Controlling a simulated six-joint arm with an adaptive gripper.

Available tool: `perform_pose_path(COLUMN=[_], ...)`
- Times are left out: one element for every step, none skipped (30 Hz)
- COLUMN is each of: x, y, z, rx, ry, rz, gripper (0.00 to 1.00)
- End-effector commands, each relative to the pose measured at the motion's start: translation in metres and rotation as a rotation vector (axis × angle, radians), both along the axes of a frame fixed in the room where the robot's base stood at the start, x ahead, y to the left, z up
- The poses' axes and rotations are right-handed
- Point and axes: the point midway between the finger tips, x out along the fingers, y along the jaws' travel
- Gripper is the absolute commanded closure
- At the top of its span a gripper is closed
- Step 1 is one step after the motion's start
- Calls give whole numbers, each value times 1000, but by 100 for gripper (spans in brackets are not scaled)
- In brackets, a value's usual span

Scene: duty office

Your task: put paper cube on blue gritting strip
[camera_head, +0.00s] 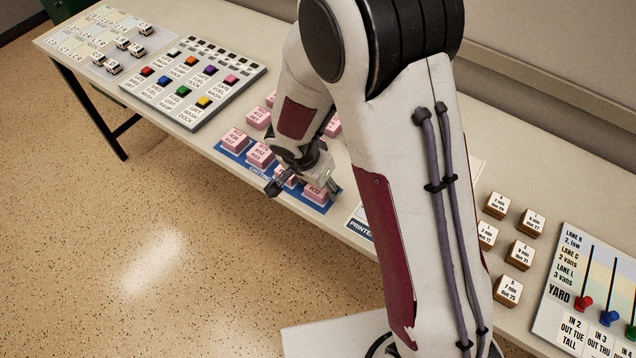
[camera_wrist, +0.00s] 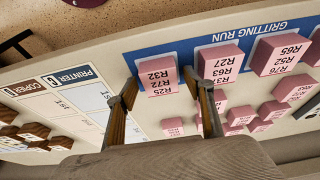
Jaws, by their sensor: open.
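The blue gritting strip (camera_head: 229,155) lies along the table's front edge; it also shows in the wrist view, lettered "GRITTING RUN" (camera_wrist: 190,50). Several pink paper cubes stand in a row on it, one at its left end (camera_head: 235,141). The cube lettered R32, R72, R25 (camera_wrist: 158,76) is at the strip's end nearest the printer card. My gripper (camera_head: 301,185) is over the right part of the strip. In the wrist view, my gripper (camera_wrist: 166,88) is open, its fingertips on either side of that end cube. Contact cannot be told.
More pink cubes (camera_head: 258,118) stand behind the strip, partly hidden by my arm. A button board (camera_head: 192,83) and small vans (camera_head: 122,44) are left. A printer card (camera_wrist: 72,92) adjoins the strip. Wooden blocks (camera_head: 497,205) and a yard board (camera_head: 560,290) are right.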

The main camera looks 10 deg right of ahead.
Motion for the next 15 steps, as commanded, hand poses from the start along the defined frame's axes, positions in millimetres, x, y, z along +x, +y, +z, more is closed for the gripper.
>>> perform_pose_path(x=[0,0,0,0,0,-1,-1,-2,-2,-3,-4,-5,-6,-6,-7], y=[0,0,1,1,1,2,2,3,4,4,5,6,7,7,8], z=[2,3,5,6,8,11,13,15,19,22,25,28,31,35,39], rx=[1,0,0,-1,-1,-1,-1,-1,-1,0,-1,1,2,1,0], ry=[-1,-1,-1,-2,-2,-4,-4,-3,-3,-4,-4,-3,-3,-4,-4], rz=[0,0,1,1,0,0,0,1,1,-1,0,1,0,1,1], gripper=[48,48,48,48,48,48,48,48,48,48,48,48,48,48,48])
